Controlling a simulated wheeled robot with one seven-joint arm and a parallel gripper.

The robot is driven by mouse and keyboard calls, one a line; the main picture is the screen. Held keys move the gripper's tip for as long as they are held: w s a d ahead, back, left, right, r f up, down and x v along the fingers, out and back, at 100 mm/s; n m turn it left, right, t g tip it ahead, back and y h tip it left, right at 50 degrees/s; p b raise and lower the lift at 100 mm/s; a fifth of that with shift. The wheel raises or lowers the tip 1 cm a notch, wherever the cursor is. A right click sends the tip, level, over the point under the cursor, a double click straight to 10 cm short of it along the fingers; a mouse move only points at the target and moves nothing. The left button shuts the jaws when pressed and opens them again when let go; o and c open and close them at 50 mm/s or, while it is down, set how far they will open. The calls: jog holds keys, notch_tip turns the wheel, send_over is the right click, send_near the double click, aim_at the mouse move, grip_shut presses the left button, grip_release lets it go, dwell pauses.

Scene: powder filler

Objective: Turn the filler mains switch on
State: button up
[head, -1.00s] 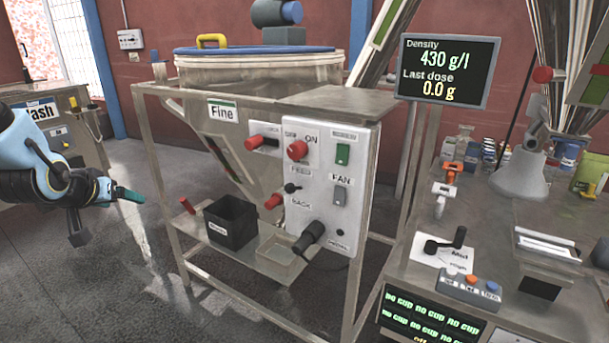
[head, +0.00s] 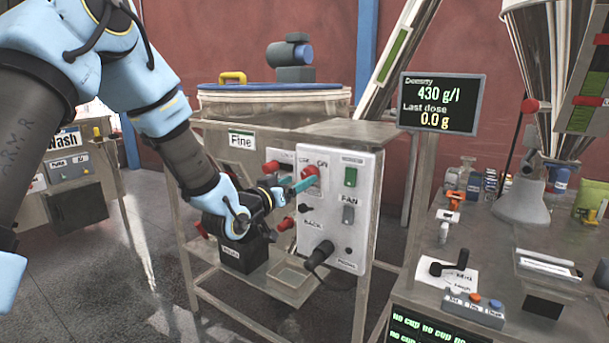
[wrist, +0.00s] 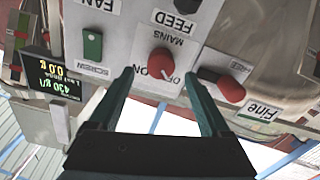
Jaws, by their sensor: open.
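The mains switch is a red rotary knob (wrist: 161,62) on the filler's pale control panel (wrist: 125,50). The wrist view is upside down and shows the MAINS label above the knob and part of an ON mark below it. In the head view the knob (head: 310,171) is partly behind my gripper (head: 302,184). My gripper (wrist: 160,75) is open and empty, with teal fingertips on either side of the knob. Gaps show on both sides in the wrist view. I cannot tell how deep the tips reach or which way the knob points.
A second red knob (wrist: 231,89) sits close beside my finger in the wrist view. A green switch (head: 350,177), a grey FAN switch (head: 348,214) and a black handle (head: 319,255) are on the panel. The display (head: 441,103) and bench (head: 480,262) stand to the right.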

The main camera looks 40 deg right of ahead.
aim_at(306, 176)
jog(key=shift+p+x, duration=0.3)
jog(key=shift+x, duration=1.5)
grip_shut()
